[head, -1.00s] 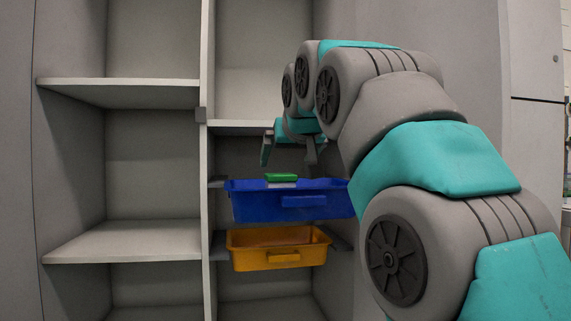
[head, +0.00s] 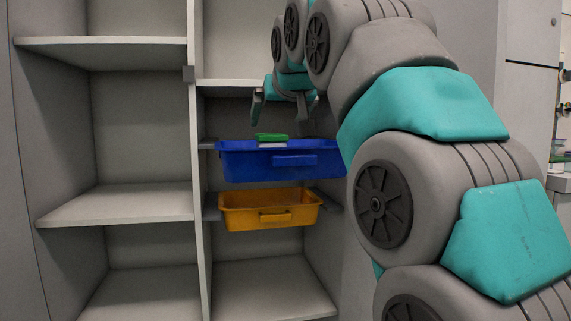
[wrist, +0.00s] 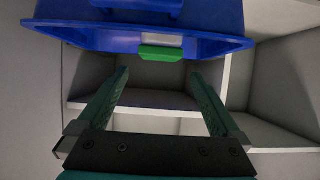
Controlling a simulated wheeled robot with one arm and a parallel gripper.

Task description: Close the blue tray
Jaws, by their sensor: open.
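The blue tray (head: 245,163) sits on side rails in the right column of the shelf unit and sticks out toward me. Its front handle (head: 294,160) faces me. A green block with a pale part (head: 272,138) shows at the tray's top. In the wrist view the blue tray (wrist: 215,22) fills the top, with the green block (wrist: 161,53) at its inside. My gripper (head: 285,106) is above the tray, pointing down, with its fingers apart and nothing between them. In the wrist view my gripper (wrist: 158,85) also shows spread fingers, apart from the tray.
An orange tray (head: 240,219) hangs on rails just below the blue one. The left column holds empty shelves (head: 120,207). A vertical divider (head: 196,240) separates the columns. Shelving (head: 563,184) with small items stands at the far right.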

